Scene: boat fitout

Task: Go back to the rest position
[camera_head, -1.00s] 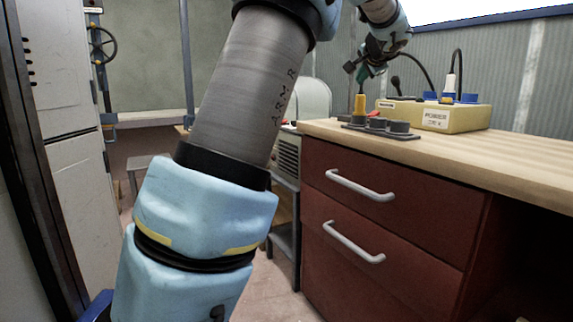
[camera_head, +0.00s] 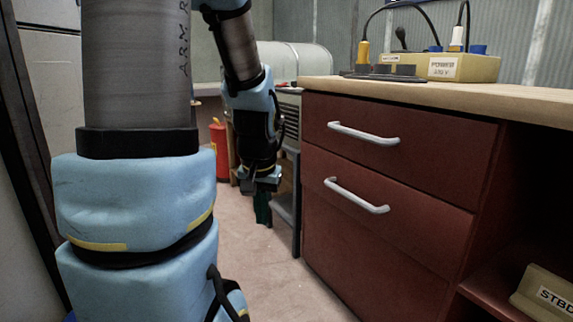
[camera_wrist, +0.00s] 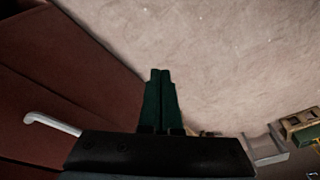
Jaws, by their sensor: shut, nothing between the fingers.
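My gripper (camera_head: 263,212) hangs down in the head view, left of the red-brown drawer cabinet (camera_head: 370,245) and apart from it. Its dark green fingers are shut and empty. In the wrist view the gripper (camera_wrist: 160,75) shows with both fingers together, over bare floor (camera_wrist: 230,50). My arm is folded, with its upper part filling the left of the head view.
The cabinet's worktop (camera_head: 430,87) bears a yellow power box (camera_head: 463,68) with cables and a dark plug holder (camera_head: 385,72). A red extinguisher-like cylinder (camera_head: 220,150) stands behind my arm. A box marked STBD (camera_head: 545,295) lies on the low right shelf. Floor left of the cabinet is clear.

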